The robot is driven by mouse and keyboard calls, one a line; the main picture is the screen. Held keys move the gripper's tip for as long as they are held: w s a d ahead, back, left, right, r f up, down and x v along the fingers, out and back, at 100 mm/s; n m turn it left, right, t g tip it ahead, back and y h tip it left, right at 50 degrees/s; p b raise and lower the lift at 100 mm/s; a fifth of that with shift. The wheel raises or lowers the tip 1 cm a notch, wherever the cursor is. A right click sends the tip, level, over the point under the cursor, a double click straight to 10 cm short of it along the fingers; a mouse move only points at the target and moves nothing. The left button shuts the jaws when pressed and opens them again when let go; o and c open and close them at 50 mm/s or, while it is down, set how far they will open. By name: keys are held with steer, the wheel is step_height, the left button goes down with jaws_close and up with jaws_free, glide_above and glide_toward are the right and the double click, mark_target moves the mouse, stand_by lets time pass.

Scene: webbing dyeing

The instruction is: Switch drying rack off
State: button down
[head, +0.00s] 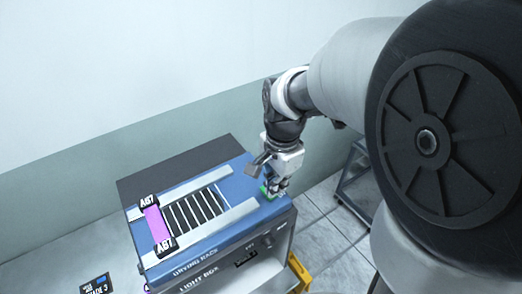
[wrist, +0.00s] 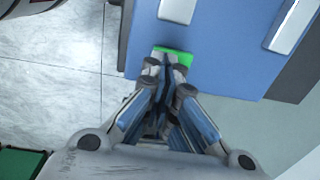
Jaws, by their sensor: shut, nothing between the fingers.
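The drying rack (head: 225,229) is a blue-topped box with dark slats between two pale rails. Its front carries the lettering "DRYING RACK". A green button or patch (wrist: 178,56) lies at the edge of its blue top. My gripper (head: 272,190) is shut and empty, at the right corner of the rack's top. In the wrist view my gripper's fingertips (wrist: 167,66) are right over the green patch and cover part of it. I cannot tell whether they touch it.
A magenta strip (head: 157,225) with two black "A67" tags lies at the left end of the slats. A box lettered "LIGHT BOX" (head: 200,281) is below the rack's lettering. A yellow object (head: 299,272) stands at the lower right. A metal-framed cart (head: 357,180) stands behind on the tiled floor.

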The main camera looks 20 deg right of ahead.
steer(key=shift+s, duration=0.15)
steer(key=shift+w, duration=0.25)
steer(key=shift+w+a+r+p, duration=0.15)
steer(key=shift+w+a+p, duration=0.05)
steer(key=shift+w+p, duration=0.4)
